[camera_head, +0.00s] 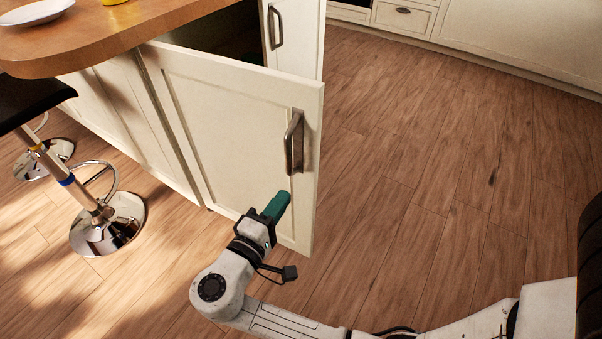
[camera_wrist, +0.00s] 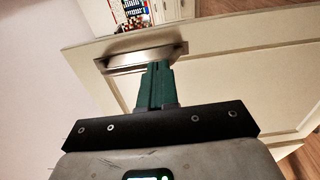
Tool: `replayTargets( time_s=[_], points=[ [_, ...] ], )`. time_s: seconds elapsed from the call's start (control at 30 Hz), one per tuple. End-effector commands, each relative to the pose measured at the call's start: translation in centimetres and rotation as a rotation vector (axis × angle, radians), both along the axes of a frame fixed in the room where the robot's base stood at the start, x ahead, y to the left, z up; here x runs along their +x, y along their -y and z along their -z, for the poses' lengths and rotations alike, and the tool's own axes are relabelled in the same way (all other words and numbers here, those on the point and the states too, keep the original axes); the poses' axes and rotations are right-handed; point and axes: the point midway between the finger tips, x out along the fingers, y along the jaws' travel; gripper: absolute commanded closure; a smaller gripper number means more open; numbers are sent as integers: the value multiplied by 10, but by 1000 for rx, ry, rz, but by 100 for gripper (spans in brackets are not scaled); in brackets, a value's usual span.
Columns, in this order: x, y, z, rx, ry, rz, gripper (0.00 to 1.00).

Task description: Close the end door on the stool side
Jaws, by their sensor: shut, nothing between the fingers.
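The end door on the stool side (camera_head: 235,120) is a cream panel standing open, swung out from the end of the island. Its metal bar handle (camera_head: 294,141) is upright near the free edge. My gripper (camera_head: 277,204) is shut and empty, in front of the lower part of the door, below the handle. In the wrist view the green fingertips (camera_wrist: 155,75) are together and overlap the lower edge of the handle (camera_wrist: 142,58); I cannot tell whether they touch it or the door face (camera_wrist: 225,60).
A second cream door (camera_head: 296,40) with a handle stands open behind, beside the dark cabinet opening (camera_head: 222,32). Stools with chrome bases (camera_head: 108,224) stand at the left, under the wooden countertop (camera_head: 120,25). The wooden floor (camera_head: 450,170) on the right is clear up to the far cabinets (camera_head: 500,35).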

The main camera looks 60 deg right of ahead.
Motion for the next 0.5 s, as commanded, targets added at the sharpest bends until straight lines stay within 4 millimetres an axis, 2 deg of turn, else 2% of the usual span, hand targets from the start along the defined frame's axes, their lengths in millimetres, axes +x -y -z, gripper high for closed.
replayTargets(
  time_s=[0.03, 0.3, 0.5],
  points=[
    [0, 12, 2, 0, 0, 6, 100],
    [6, 64, 2, 1, 0, 6, 100],
    [10, 90, 1, 1, 1, 2, 100]
  ],
)
